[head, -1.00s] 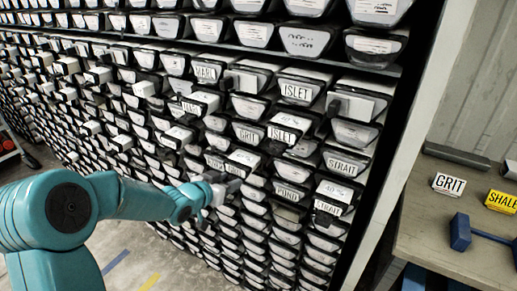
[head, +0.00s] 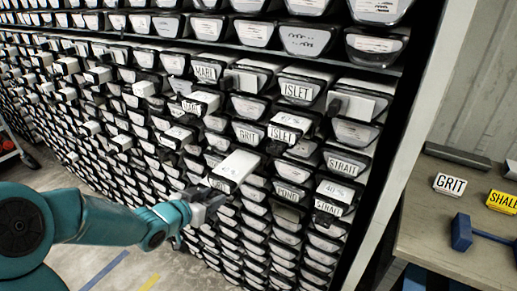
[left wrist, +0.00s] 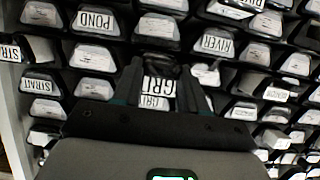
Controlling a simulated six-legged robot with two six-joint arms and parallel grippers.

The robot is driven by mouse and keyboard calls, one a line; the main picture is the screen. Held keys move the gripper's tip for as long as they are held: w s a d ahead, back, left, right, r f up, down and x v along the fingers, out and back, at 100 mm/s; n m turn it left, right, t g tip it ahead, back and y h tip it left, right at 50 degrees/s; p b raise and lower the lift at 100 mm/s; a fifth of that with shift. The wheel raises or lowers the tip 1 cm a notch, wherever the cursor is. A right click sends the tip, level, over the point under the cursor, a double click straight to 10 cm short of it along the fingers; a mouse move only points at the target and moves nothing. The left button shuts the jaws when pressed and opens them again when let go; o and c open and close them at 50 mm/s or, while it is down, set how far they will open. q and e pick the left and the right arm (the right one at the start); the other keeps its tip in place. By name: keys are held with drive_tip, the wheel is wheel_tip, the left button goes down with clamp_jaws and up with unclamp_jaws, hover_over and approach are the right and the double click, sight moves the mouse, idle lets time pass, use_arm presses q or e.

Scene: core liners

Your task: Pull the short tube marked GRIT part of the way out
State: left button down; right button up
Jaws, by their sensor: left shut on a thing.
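A tube with a white top (head: 236,165) sticks out from the rack in the head view, well past its neighbours. My left gripper (head: 208,192) is at its front end and shut on it. In the left wrist view, my left gripper's fingers (left wrist: 160,88) close around a label reading GRI, its last letter hidden; a second, similar label (left wrist: 154,103) shows just below. Another tube marked GRIT (head: 248,134) sits higher in the rack in the head view. My right gripper is not in view.
The rack is packed with tubes. Tubes marked ISLET (head: 286,128), POND (head: 288,193) and STRAIT (head: 342,164) are nearby, and some stick out. At right, a bench (head: 440,238) bears a GRIT sign (head: 449,184) and a yellow SHALE sign (head: 501,202). Floor is clear at lower left.

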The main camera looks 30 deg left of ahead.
use_arm(q)
drive_tip(key=s, duration=0.8)
drive_tip(key=shift+a+p, duration=0.3)
drive_tip(key=shift+p, duration=0.15)
drive_tip(key=shift+r, duration=0.1)
